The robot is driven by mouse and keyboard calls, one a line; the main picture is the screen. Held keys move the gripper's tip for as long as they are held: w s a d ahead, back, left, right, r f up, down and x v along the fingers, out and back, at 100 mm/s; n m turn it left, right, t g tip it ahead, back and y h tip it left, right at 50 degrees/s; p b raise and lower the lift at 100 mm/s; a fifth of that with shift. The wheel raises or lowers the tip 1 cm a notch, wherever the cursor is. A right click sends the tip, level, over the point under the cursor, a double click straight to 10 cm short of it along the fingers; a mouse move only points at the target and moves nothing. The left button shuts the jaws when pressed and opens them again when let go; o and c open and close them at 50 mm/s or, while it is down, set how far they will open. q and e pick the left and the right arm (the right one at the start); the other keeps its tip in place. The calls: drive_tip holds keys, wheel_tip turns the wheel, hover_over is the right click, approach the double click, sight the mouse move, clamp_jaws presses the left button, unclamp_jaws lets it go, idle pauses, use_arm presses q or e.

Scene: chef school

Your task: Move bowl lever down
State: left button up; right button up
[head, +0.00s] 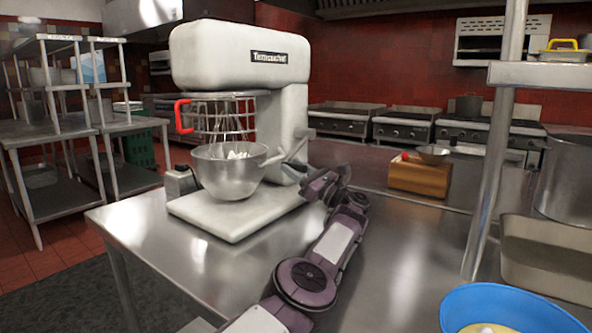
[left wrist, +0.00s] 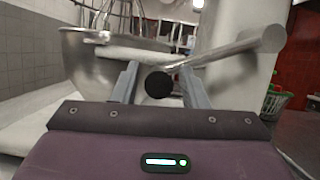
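A white stand mixer (head: 240,60) stands on the steel table, with a metal bowl (head: 225,175) under its whisk and wire guard. A grey metal lever (head: 298,147) sticks out at the mixer's right side, beside the bowl. In the left wrist view the lever (left wrist: 235,50) is a bar slanting up to the right, past the bowl (left wrist: 95,62). A round black knob (left wrist: 158,85) shows between the fingers of my left gripper (left wrist: 158,82), with gaps on both sides. The left gripper (head: 303,174) is open, close to the lever. My right gripper is out of view.
A red handle (head: 183,116) is on the mixer's guard. A blue bowl (head: 510,305) is at the front right, near a steel post (head: 495,150). The table between is clear.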

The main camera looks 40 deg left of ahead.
use_arm(q)
drive_tip(key=shift+d+f, duration=0.2)
drive_tip(key=shift+d, duration=0.15)
drive_tip(key=w+d+b, duration=0.1)
drive_tip(key=d, duration=1.1)
drive_tip(key=shift+w+d, duration=0.2)
drive_tip(key=shift+w, duration=0.2)
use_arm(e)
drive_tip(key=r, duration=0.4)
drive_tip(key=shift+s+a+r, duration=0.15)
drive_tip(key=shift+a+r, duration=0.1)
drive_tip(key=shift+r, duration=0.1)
